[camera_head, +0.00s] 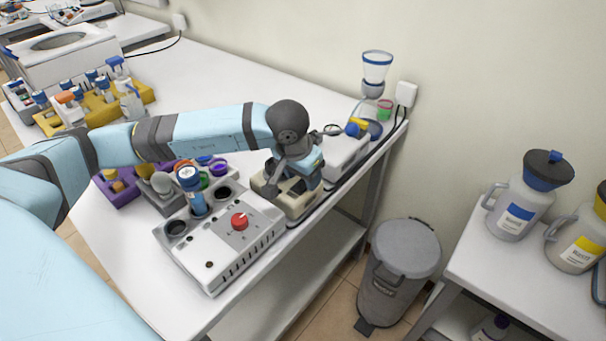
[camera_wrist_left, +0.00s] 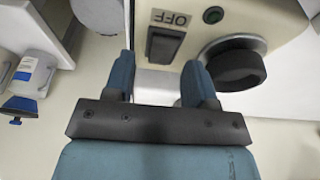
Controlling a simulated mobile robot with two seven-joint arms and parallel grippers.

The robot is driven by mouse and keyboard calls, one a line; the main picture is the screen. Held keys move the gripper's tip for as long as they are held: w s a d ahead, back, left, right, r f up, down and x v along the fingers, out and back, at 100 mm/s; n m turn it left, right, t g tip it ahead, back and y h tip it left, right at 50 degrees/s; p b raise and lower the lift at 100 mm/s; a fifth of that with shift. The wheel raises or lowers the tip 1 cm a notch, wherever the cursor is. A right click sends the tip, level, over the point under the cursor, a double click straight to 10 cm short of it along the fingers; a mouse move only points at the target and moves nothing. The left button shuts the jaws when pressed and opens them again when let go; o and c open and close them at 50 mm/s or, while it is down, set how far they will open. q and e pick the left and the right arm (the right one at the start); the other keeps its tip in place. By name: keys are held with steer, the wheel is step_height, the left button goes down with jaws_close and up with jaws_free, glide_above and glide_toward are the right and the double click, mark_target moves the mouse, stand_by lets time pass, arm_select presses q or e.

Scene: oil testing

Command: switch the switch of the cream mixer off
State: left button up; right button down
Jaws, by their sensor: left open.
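The cream mixer (camera_head: 270,190) is a cream-coloured device near the table's front edge, partly hidden behind my left arm in the head view. In the left wrist view, the cream mixer panel (camera_wrist_left: 281,18) shows a dark rocker switch (camera_wrist_left: 163,46), an upside-down "OFF" label, a small green round light and a large black knob (camera_wrist_left: 236,66). My left gripper (camera_head: 300,178) is over the cream mixer. In the left wrist view, the left gripper (camera_wrist_left: 158,76) is open and empty, its two fingers apart just below the switch. Contact cannot be told.
A white device with a red knob (camera_head: 239,221) and a blue-capped bottle (camera_head: 192,190) stands to the left of the mixer. Another white device (camera_head: 345,152) stands to its right. A grey bin (camera_head: 398,290) is on the floor. Jugs (camera_head: 517,208) stand on the right table.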

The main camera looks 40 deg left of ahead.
arm_select(q)
steer(key=v, duration=1.3)
steer(key=shift+r, duration=0.25)
